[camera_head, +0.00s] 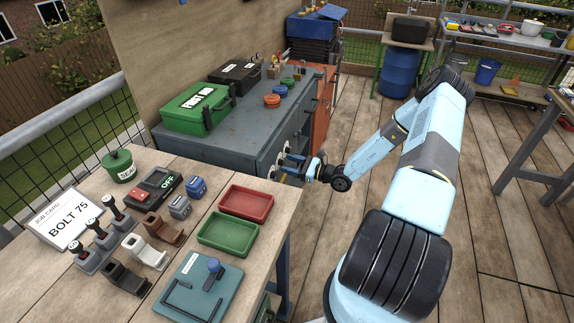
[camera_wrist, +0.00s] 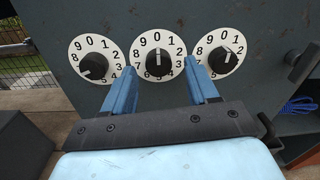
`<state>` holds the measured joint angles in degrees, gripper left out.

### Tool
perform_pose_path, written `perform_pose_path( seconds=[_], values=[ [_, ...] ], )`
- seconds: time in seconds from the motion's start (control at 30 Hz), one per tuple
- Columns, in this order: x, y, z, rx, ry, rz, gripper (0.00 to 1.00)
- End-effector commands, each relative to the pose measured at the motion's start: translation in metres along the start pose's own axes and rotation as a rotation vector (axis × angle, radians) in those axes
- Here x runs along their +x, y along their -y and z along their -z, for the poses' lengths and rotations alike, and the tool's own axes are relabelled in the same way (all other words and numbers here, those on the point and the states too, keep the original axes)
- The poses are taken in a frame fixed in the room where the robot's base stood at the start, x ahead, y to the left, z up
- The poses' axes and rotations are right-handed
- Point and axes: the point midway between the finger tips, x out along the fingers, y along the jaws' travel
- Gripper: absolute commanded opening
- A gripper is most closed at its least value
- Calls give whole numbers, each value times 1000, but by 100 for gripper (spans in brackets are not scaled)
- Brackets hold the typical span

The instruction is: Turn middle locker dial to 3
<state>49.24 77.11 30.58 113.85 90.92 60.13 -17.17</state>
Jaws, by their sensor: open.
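Three white numbered dials with black knobs sit in a row on the grey locker front. In the wrist view the middle dial (camera_wrist: 158,55) is centred, its white mark pointing up near 0. The left dial (camera_wrist: 95,60) has its mark toward the lower left; the right dial (camera_wrist: 222,52) points toward the upper right. My gripper (camera_wrist: 161,85) is open, its blue fingers to either side of the middle knob's lower part. No contact with the knob is visible. In the head view my gripper (camera_head: 297,165) is close to the dials at the locker (camera_head: 240,130) end.
A wooden table (camera_head: 190,190) with red and green trays (camera_head: 228,233) stands close in front. A black handle (camera_wrist: 302,62) sticks out right of the dials. A green first aid case (camera_head: 198,108) and coloured discs lie on the locker top.

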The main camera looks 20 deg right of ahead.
Motion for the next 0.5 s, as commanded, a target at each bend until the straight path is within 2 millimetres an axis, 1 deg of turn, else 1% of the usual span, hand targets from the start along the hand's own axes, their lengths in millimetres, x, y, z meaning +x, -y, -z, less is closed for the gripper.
perform_pose_path(
  seconds=[0.1, 0.2, 0.47, 0.5],
  values=[
    [8, 0, 0, 0, -1, 0, 59],
    [11, 0, 0, 0, -1, -1, 59],
    [12, 0, 0, 0, -1, -1, 59],
    [12, 0, 0, 0, -1, -1, 55]
  ],
)
